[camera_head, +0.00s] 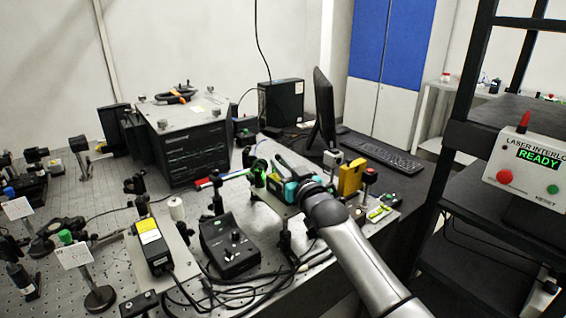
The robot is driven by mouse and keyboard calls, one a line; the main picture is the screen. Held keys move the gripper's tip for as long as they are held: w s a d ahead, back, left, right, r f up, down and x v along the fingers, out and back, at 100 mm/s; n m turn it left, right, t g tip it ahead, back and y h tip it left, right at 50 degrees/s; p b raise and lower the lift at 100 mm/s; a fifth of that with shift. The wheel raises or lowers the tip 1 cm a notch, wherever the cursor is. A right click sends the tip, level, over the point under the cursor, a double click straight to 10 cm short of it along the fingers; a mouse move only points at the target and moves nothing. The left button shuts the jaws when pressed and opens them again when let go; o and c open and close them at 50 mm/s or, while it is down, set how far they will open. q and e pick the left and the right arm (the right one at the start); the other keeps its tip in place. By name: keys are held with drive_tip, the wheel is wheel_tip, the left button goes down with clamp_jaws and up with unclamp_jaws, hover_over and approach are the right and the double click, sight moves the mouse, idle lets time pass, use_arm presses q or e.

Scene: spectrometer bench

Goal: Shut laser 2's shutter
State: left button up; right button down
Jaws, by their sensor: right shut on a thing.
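My right arm comes in from the lower right. Its gripper (277,173), behind a teal band, is over a raised pale plate (264,196) near the middle of the bench. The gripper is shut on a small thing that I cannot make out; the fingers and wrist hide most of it. A dark part with a green glow (258,170) is just left of the fingers. I cannot read which laser is laser 2, nor see its shutter clearly. A black and yellow module (152,246) stands on another plate at the left. My left gripper is not in view.
A black control box (230,246) with knobs and loose cables lies left of my arm. A yellow box (351,177) and a red-topped post (370,175) stand to its right. A large black instrument (190,140) is behind. An interlock panel reading READY (528,168) is at right.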

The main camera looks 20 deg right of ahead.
drive_tip(key=c, duration=0.8)
unclamp_jaws()
drive_tip(key=s, duration=0.5)
drive_tip(key=s+d+p, duration=0.1)
drive_tip(key=s, duration=0.4)
drive_tip(key=s+d+p, duration=0.1)
drive_tip(key=s, duration=0.4)
drive_tip(key=shift+d+f, duration=0.1)
drive_tip(key=shift+f, duration=0.2)
